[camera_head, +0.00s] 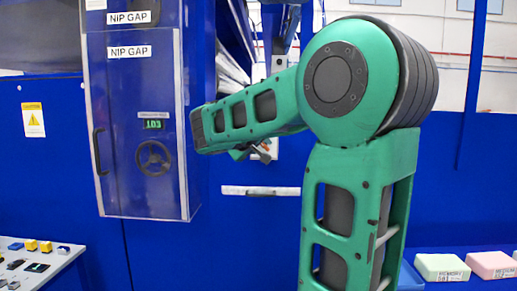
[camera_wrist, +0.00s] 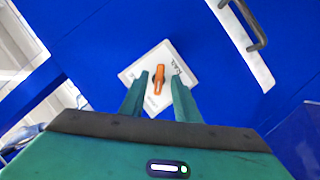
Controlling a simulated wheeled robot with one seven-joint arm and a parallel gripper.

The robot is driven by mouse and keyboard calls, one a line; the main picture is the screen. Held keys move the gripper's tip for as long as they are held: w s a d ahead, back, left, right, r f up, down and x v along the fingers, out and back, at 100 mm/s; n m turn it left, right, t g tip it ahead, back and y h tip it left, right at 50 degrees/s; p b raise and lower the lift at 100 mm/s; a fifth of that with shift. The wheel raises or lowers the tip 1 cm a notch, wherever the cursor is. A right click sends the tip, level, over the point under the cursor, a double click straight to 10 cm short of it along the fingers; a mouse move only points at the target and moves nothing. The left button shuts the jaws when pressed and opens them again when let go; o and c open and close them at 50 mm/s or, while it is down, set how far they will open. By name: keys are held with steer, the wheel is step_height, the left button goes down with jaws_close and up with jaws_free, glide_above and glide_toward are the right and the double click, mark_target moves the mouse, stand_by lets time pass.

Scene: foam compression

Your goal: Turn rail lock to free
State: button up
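The rail lock is an orange lever (camera_wrist: 157,74) on a white square plate (camera_wrist: 136,73) fixed to a blue wall. Part of the lettering on the plate shows beside the right finger. In the wrist view my gripper (camera_wrist: 159,80) is open, with one green finger on each side of the lever. I cannot tell whether the fingers touch it or how far off they are. In the head view the plate (camera_head: 271,144) shows behind my forearm, and my gripper is mostly hidden there.
A clear-doored cabinet labelled NIP GAP (camera_head: 140,120) with a handwheel (camera_head: 153,158) stands left of my arm. A dark handle (camera_wrist: 250,22) is at the wrist view's upper right. Foam blocks (camera_head: 443,267) lie at lower right.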

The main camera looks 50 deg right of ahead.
jaws_close()
steer(key=shift+m, duration=0.3)
steer(key=shift+s+m+t+y, duration=0.1)
steer(key=shift+m+t+y, duration=0.5)
steer(key=shift+m, duration=0.5)
steer(key=shift+s+d+m+t+y, duration=0.1)
steer(key=shift+m+t+y, duration=0.3)
steer(key=shift+m+y, duration=0.6)
steer(key=m+t, duration=0.1)
steer(key=m, duration=0.1)
steer(key=m+t+y, duration=0.1)
steer(key=m, duration=0.1)
steer(key=shift+s+d+f, duration=0.1)
steer(key=shift+s, duration=0.05)
steer(key=m+t+y, duration=0.1)
steer(key=m+t, duration=0.1)
steer(key=m, duration=0.1)
steer(key=shift+s+f, duration=0.1)
steer(key=shift+m+t+y, duration=0.3)
steer(key=shift+m, duration=0.1)
